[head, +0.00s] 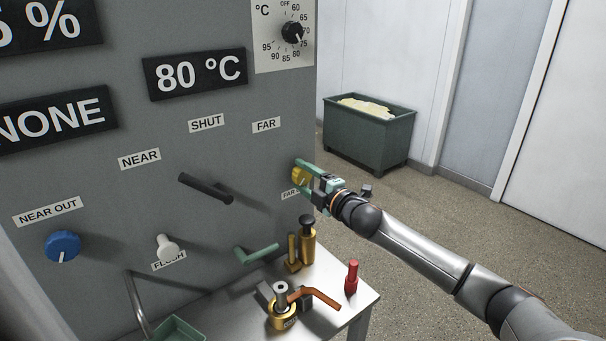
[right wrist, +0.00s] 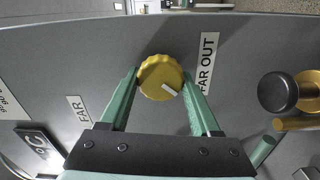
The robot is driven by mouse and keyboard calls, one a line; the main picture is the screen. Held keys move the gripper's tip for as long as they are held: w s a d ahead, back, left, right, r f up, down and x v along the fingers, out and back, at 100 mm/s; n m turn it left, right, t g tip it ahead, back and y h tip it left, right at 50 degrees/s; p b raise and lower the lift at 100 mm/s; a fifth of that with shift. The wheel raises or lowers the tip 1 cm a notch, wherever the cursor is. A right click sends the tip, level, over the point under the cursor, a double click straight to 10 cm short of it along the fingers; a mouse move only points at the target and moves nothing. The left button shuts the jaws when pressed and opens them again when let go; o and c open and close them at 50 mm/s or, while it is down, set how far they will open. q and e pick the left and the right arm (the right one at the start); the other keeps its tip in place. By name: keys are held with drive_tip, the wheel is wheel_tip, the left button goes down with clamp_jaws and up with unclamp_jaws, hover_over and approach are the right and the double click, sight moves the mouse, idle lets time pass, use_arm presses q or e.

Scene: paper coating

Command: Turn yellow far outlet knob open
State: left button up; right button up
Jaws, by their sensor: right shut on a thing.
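The yellow far outlet knob (head: 299,176) is on the right part of the grey panel, by a label partly hidden by my gripper. My right gripper (head: 304,178) is shut on it, with green fingers on either side. In the right wrist view the yellow knob (right wrist: 161,77) sits between the fingertips of my right gripper (right wrist: 160,80). Its white pointer mark slants towards the lower right of that picture. The FAR OUT label (right wrist: 207,62) is beside it. My left gripper is not in view.
A blue knob (head: 62,246), a black lever (head: 206,188) and a green handle (head: 255,253) stick out of the panel. A small table (head: 345,316) below holds brass fittings and a red-handled item (head: 352,277). A green bin (head: 369,137) stands behind on open floor.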

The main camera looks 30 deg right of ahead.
drive_tip(key=shift+f+n, duration=0.1)
drive_tip(key=shift+n, duration=1)
drive_tip(key=o, duration=1.4)
drive_tip(key=shift+s+f, duration=0.1)
drive_tip(key=shift+s, duration=0.5)
drive_tip(key=shift+s+d+b, duration=0.15)
drive_tip(key=shift+s+b, duration=0.15)
drive_tip(key=shift+s, duration=1.6)
drive_tip(key=shift+s+d+b, duration=0.15)
drive_tip(key=shift+s+b, duration=0.15)
drive_tip(key=shift+s, duration=1.55)
drive_tip(key=shift+s+d+b, duration=0.15)
drive_tip(key=shift+s+b, duration=0.15)
drive_tip(key=shift+s, duration=1.6)
